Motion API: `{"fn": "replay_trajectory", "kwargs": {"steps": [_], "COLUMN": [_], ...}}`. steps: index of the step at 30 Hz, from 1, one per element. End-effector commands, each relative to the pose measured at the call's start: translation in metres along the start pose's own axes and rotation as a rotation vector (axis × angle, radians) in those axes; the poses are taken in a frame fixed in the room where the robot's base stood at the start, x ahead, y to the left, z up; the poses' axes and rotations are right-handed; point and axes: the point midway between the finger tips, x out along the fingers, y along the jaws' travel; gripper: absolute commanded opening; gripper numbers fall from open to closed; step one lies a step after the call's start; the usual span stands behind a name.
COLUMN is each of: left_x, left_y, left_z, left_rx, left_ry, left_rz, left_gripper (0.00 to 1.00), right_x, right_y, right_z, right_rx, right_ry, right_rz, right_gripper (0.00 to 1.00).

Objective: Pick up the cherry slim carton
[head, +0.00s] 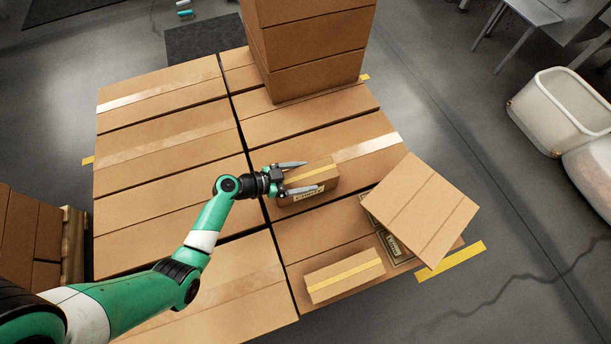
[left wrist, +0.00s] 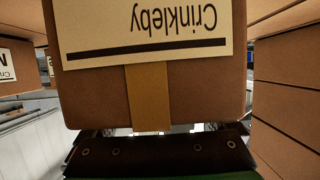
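A small brown carton with a yellow tape strip (head: 327,174) lies on the large boxes near the middle of the head view. Its front label is too small to read there. My left gripper (head: 304,177) is at its left end, fingers spread apart, one at the far side and one at the near side. Finger contact cannot be made out. In the left wrist view a carton (left wrist: 200,85) with an upside-down "Crinkleby" label fills the middle, very close. A second small carton with yellow tape (head: 343,275) lies nearer the front. No flavour word is readable. My right gripper is out of view.
A tilted flat box (head: 420,210) lies at the right, over a partly hidden labelled item (head: 394,244). A tall box stack (head: 312,50) stands at the back. White bins (head: 560,105) stand on the floor at the right. The box tops at the left are clear.

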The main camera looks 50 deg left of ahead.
Motion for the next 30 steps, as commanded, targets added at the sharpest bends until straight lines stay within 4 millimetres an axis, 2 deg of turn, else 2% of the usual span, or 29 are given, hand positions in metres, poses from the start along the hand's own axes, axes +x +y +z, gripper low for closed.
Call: {"fn": "replay_trajectory", "kwargs": {"steps": [1, 9, 10, 17, 22, 28, 30], "left_x": [0.000, 0.000, 0.000, 0.000, -0.004, -0.017, -0.028], "left_y": [0.000, 0.000, 0.000, 0.000, 0.000, 0.001, 0.018], "left_z": [0.000, -0.001, -0.002, -0.003, -0.012, -0.042, -0.057], "left_rx": [0.000, 0.000, 0.001, 0.001, 0.001, 0.001, 0.004], "left_ry": [0.001, 0.002, 0.004, 0.004, 0.003, 0.003, 0.003], "left_rz": [0.001, 0.001, 0.000, 0.000, 0.000, 0.000, 0.004], "left_gripper": [0.55, 0.06, 0.03, 0.03, 0.03, 0.03, 0.03], "right_x": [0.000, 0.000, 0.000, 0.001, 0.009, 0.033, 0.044], "right_y": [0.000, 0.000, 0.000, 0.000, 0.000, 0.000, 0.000], "right_z": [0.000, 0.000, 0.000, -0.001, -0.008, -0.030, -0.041], "right_rx": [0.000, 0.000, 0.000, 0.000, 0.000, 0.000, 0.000], "right_ry": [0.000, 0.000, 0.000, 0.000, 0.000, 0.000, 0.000], "right_rz": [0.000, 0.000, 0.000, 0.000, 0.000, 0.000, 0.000], "right_gripper": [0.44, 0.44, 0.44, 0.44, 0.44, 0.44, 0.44]}}
